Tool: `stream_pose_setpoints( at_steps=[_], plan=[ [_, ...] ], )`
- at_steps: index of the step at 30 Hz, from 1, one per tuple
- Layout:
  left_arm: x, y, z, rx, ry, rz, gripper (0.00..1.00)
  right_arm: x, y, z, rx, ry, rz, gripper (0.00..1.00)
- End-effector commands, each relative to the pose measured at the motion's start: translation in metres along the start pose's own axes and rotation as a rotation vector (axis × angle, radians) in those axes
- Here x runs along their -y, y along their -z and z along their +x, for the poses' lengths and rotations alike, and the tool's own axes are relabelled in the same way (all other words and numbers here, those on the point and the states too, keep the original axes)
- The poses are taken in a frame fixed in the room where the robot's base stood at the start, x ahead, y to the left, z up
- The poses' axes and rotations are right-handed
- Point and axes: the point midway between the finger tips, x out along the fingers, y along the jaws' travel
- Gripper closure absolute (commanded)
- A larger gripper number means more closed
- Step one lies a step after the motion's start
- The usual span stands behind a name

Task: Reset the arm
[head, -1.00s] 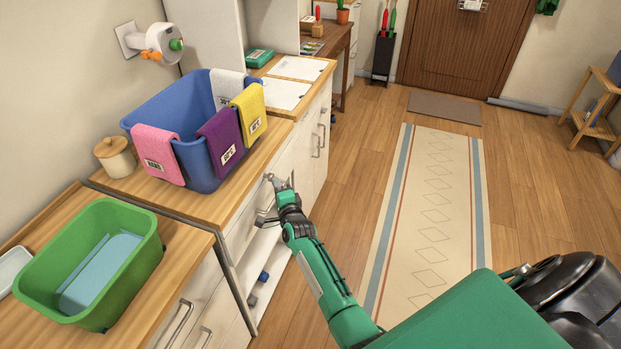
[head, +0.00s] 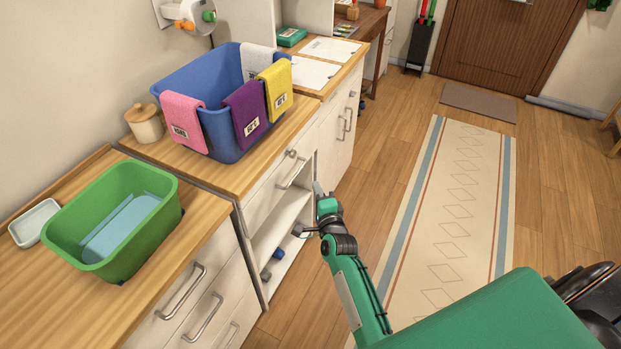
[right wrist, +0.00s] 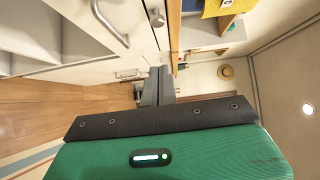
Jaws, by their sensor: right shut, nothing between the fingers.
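My right arm shows in the head view, reaching from the lower right toward the counter front. Its gripper (head: 318,190) is beside the white cabinet front, just right of a drawer handle (head: 292,173), and seems apart from it. In the right wrist view the two dark fingers (right wrist: 158,72) are together with nothing between them. A cabinet handle (right wrist: 110,25) and a round knob (right wrist: 157,17) show near them. My left gripper is in neither view.
A blue basket (head: 205,130) with coloured cloths over its rim stands on the wooden counter. A green tub (head: 150,245) is nearer on the left. An open shelf (head: 275,235) lies below the drawer. Floor and a patterned runner (head: 455,225) are clear to the right.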

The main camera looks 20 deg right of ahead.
Motion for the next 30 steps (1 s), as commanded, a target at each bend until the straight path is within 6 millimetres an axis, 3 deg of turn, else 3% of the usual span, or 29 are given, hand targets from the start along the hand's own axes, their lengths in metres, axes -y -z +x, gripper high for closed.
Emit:
stream_pose_setpoints(
  at_steps=[7, 11, 14, 20, 24, 26, 30],
  plan=[
    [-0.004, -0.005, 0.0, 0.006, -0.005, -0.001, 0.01, -0.002, 0.0, -0.003, 0.002, -0.004, -0.004, 1.0],
    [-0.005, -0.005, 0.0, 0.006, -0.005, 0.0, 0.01, -0.032, -0.007, -0.01, 0.026, -0.061, -0.069, 1.0],
    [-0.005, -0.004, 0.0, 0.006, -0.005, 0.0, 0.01, -0.085, -0.018, -0.025, 0.078, -0.16, -0.191, 1.0],
    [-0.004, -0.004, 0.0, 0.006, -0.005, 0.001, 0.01, -0.221, -0.036, -0.093, 0.259, -0.403, -0.523, 1.0],
    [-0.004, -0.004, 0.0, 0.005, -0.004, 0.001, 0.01, -0.306, -0.037, -0.16, 0.42, -0.551, -0.746, 1.0],
    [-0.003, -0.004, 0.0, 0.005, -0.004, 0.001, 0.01, -0.339, -0.034, -0.193, 0.496, -0.609, -0.837, 1.0],
    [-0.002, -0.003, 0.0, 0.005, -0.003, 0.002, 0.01, -0.406, -0.021, -0.277, 0.692, -0.729, -1.039, 1.0]
  ],
)
